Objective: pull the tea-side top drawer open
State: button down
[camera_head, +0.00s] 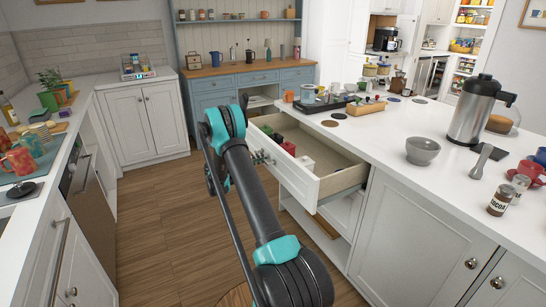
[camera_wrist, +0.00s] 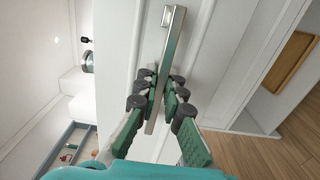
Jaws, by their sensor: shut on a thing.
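A white drawer (camera_head: 333,182) at the top of the island stands pulled well out, with its inside showing. Red and green items (camera_head: 287,147) lie at its far end. Its metal bar handle (camera_wrist: 173,28) runs lengthwise up the wrist view. My gripper (camera_wrist: 158,98) is shut on this handle, with dark green-padded fingers on both sides of the bar. In the head view my gripper (camera_head: 262,157) is at the drawer front, partly hidden behind my arm. The drawer front's far part is also covered by my arm.
The white countertop (camera_head: 390,140) holds a steel carafe (camera_head: 475,110), a grey bowl (camera_head: 422,150) and a dark tray (camera_head: 325,103). An open shelf (camera_head: 330,235) shows below the drawer. Wooden floor (camera_head: 150,220) lies clear between the island and the left counter.

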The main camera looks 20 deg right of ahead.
jog(key=shift+s+a, duration=0.1)
jog(key=shift+a, duration=1.3)
jog(key=c, duration=1.6)
grip_release()
jog(key=a, duration=0.8)
jog(key=s+a, duration=0.1)
jog(key=a, duration=0.3)
